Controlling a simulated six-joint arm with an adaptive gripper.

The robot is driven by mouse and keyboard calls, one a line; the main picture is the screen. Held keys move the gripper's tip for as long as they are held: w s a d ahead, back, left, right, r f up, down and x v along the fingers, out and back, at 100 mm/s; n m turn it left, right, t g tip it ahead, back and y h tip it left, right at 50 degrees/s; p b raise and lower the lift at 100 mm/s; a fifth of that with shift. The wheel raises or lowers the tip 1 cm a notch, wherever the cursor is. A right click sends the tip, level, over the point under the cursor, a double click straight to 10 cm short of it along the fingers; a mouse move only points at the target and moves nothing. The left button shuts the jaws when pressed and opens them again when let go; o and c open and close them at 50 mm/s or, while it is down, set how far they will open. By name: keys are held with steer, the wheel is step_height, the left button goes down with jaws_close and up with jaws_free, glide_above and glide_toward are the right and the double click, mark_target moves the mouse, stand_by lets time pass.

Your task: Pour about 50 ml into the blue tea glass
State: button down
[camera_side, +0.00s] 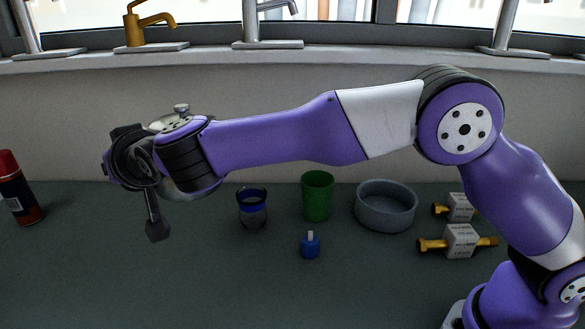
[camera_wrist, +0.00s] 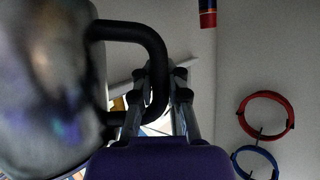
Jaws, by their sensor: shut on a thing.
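A shiny metal kettle (camera_side: 176,123) with a knobbed lid is mostly hidden behind my wrist in the side view. It looks roughly upright and is held above the counter. In the wrist view the kettle body (camera_wrist: 50,85) fills the left, blurred, with its black handle (camera_wrist: 155,60) between my fingers. My gripper (camera_wrist: 158,100) is shut on that handle; in the side view my gripper (camera_side: 140,165) is at the left. The blue tea glass (camera_side: 252,212) stands upright on the counter, right of and below the kettle. Its contents are unclear, and the kettle's spout cannot be made out.
A green cup (camera_side: 318,196), a grey bowl (camera_side: 386,208) and a small blue bottle (camera_side: 310,245) stand right of the glass. Boxed brass fittings (camera_side: 460,241) lie further right. A red-and-dark can (camera_side: 20,190) stands far left. Faucets (camera_side: 137,25) line the ledge behind. The front-left counter is clear.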

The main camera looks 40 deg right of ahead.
steer(key=s+a+n+y, duration=0.1)
steer(key=s+a+y, duration=0.1)
steer(key=a, duration=0.2)
step_height(320, 180, down, 15)
steer(key=shift+s+d+r, duration=0.1)
steer(key=shift+s+r, duration=0.05)
steer(key=shift+r, duration=0.1)
stand_by(0.4)
